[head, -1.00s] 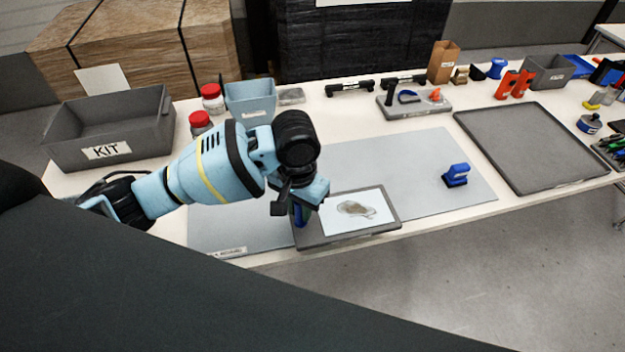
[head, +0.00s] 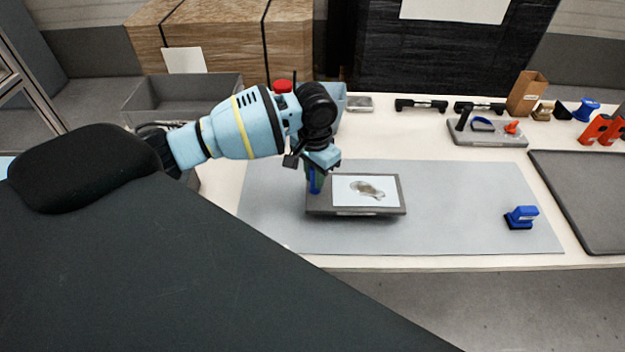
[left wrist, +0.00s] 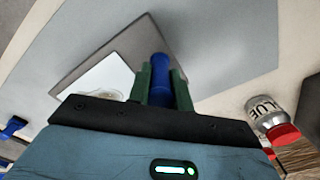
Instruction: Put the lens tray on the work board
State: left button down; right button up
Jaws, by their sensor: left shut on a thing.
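The lens tray (head: 398,209) is a dark grey flat tray with a white pad and a clear lens-like piece on it. It also shows in the left wrist view (left wrist: 134,40). My left gripper (head: 316,184) is shut on the blue upright handle at the tray's left end; its green fingers (left wrist: 160,84) flank the handle in the left wrist view. The tray is level, over the left middle part of the light grey work board (head: 460,215). Dark shadow shows along its front edge; I cannot tell whether it touches the board. My right gripper is not in view.
A blue stamp-like tool (head: 520,217) stands on the board's right part. A dark grey mat (head: 590,190) lies to the right. A grey bin (head: 185,98) and a glue bottle (left wrist: 268,116) are left. A tool holder (head: 490,135) stands behind. The board's middle is clear.

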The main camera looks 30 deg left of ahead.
pick_arm(q)
jog(key=shift+w+a, duration=0.15)
jog(key=shift+a, duration=0.1)
jog(key=shift+w+a+f, duration=0.1)
jog(key=shift+a+f, duration=0.05)
jog(key=shift+f, duration=0.75)
jog(key=shift+w+a+f, duration=0.1)
jog(key=shift+a+f, duration=0.05)
jog(key=shift+f, duration=0.8)
jog(key=c, duration=1.3)
grip_release()
jog(key=shift+f, duration=0.1)
jog(key=shift+o, duration=0.2)
notch_tip(320, 180, up, 12)
jog(key=shift+r+p, duration=0.2)
jog(key=shift+p, duration=0.2)
